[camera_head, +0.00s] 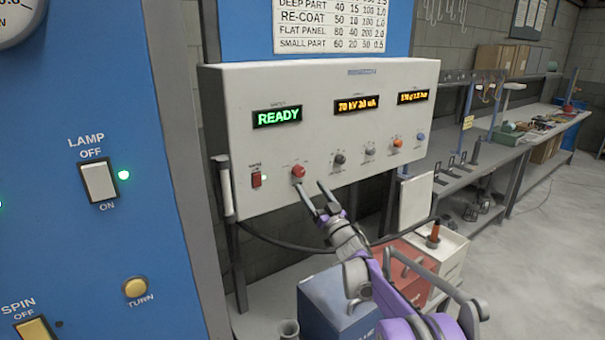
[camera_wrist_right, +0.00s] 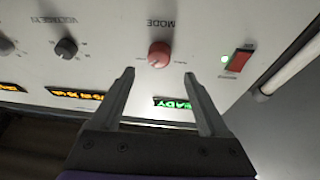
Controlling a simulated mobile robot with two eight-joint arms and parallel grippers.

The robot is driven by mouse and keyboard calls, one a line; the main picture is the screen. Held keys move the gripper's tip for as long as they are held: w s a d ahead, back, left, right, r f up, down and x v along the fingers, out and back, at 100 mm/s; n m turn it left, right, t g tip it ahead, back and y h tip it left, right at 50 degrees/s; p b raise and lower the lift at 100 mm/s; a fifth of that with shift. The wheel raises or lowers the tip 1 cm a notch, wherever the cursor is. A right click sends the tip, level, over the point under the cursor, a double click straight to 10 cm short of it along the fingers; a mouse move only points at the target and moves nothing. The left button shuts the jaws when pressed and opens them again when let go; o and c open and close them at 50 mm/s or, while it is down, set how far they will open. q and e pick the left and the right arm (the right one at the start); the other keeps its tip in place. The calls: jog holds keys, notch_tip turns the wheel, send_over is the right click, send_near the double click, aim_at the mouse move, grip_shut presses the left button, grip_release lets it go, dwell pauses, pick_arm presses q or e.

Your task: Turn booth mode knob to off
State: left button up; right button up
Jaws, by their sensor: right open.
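The booth mode knob (camera_head: 298,171) is a round red knob on the front of the white control box (camera_head: 230,100), below the green READY display (camera_head: 277,117). In the right wrist view the red knob (camera_wrist_right: 159,54) sits under the upside-down word MODE, just beyond and between the fingertips. My right gripper (camera_head: 317,198) is open and empty, close below and right of the knob in the head view, apart from it. It also shows in the right wrist view (camera_wrist_right: 159,72). The knob's pointer direction is too small to read. My left gripper is out of view.
A red rocker switch (camera_head: 256,179) with a green light is left of the knob. A dark voltage knob (camera_head: 340,158) and other knobs are to its right. A blue panel (camera_head: 110,240) fills the left. Boxes and a bin (camera_head: 340,300) stand below.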

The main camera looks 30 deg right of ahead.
aim_at(301, 173)
jog(key=p+x, duration=0.1)
jog(key=x, duration=0.5)
jog(key=shift+w, duration=0.2)
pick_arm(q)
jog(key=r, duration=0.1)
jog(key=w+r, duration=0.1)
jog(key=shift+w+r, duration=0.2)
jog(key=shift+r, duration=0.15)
pick_arm(e)
jog(key=shift+c, duration=0.2)
grip_shut()
